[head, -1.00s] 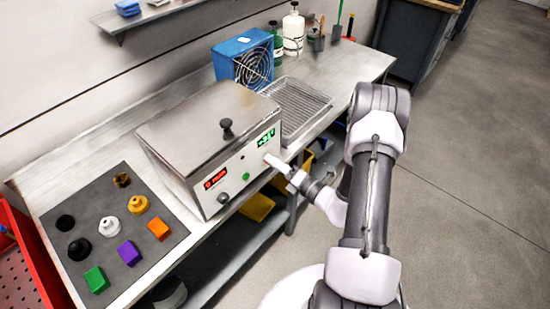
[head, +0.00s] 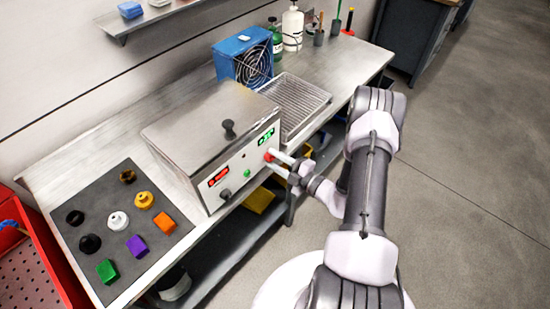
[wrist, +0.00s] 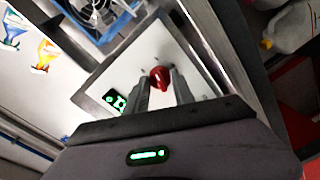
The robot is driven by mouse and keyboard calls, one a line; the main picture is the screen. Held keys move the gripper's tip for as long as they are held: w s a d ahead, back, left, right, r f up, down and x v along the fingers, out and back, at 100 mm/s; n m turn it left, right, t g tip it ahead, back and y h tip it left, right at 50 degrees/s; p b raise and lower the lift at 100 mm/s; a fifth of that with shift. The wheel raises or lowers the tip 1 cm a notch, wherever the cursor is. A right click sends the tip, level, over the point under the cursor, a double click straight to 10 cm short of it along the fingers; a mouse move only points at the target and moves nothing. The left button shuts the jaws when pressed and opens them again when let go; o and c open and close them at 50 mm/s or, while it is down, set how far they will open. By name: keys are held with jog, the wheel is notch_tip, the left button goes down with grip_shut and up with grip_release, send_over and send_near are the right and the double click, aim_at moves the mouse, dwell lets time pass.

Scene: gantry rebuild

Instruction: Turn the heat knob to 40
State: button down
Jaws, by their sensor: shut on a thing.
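The steel heater box (head: 207,130) stands on the bench with its front panel facing my arm. A red knob (head: 269,157) sits on the panel below a green-lit display (head: 266,139), whose digits I cannot read surely. My gripper (head: 273,160) is at the panel, its two fingers on either side of the red knob and shut on it. In the wrist view the red knob (wrist: 160,77) shows between the fingertips, with the green display (wrist: 114,100) to its left. The knob's markings and pointer are not readable.
The panel also has a red display (head: 218,176), a green button (head: 247,173) and a black knob (head: 225,194). A wire rack (head: 295,101) and a blue fan (head: 242,58) stand beyond the box. A dark mat (head: 150,255) with caps and blocks lies left. Floor at right is clear.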

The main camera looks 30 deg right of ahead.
jog(key=shift+m, duration=1.1)
jog(key=c, duration=1.1)
grip_release()
jog(key=p+v, duration=0.1)
jog(key=v, duration=1.6)
jog(key=shift+s+d+p, duration=0.15)
jog(key=shift+d+p, duration=0.05)
jog(key=shift+p, duration=0.1)
